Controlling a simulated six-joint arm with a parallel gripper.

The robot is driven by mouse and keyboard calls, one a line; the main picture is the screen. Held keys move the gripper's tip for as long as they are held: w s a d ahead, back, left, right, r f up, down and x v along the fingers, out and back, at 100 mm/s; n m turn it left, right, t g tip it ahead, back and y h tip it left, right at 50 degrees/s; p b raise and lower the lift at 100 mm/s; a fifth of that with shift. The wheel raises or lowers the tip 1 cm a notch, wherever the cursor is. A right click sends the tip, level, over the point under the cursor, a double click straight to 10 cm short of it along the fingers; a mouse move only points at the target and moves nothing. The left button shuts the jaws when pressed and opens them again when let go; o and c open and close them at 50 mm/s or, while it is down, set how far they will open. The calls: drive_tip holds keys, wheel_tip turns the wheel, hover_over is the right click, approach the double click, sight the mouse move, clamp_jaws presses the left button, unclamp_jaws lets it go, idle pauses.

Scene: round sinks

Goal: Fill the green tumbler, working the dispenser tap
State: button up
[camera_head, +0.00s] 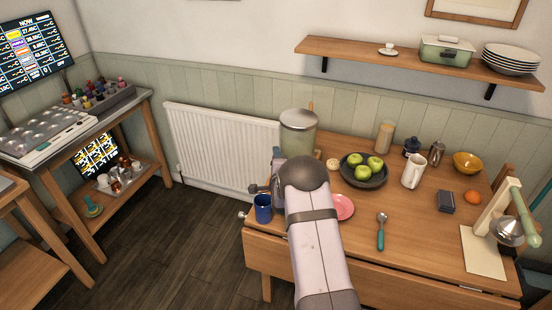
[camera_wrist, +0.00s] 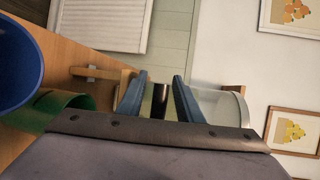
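The green tumbler (camera_wrist: 68,104) shows only in part at the lower left of the wrist view, beside my gripper's left finger. In the head view my arm seems to hide it. The dispenser (camera_head: 298,134) is a clear jar with a grey lid, standing at the table's left end behind my arm. It also shows in the wrist view (camera_wrist: 222,108), right of the fingers. My gripper (camera_wrist: 160,98) is open, its two blue fingers apart. A dark upright part appears between them; I cannot tell whether it is the tap or whether they touch it.
A blue cup (camera_head: 263,208) stands near the table's left edge, close to the gripper. A white jug (camera_head: 413,171) stands further right.

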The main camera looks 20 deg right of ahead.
clamp_jaws()
drive_tip(key=shift+s+a+n+t+y+b, duration=0.1)
drive_tip(key=shift+a+n+t+y+b, duration=0.15)
drive_tip(key=shift+n+y+b, duration=0.4)
drive_tip(key=shift+s+a+n+t+y+b, duration=0.15)
drive_tip(key=shift+a+n+y+b, duration=0.2)
drive_tip(key=shift+n+y+b, duration=0.35)
drive_tip(key=shift+y, duration=0.25)
unclamp_jaws()
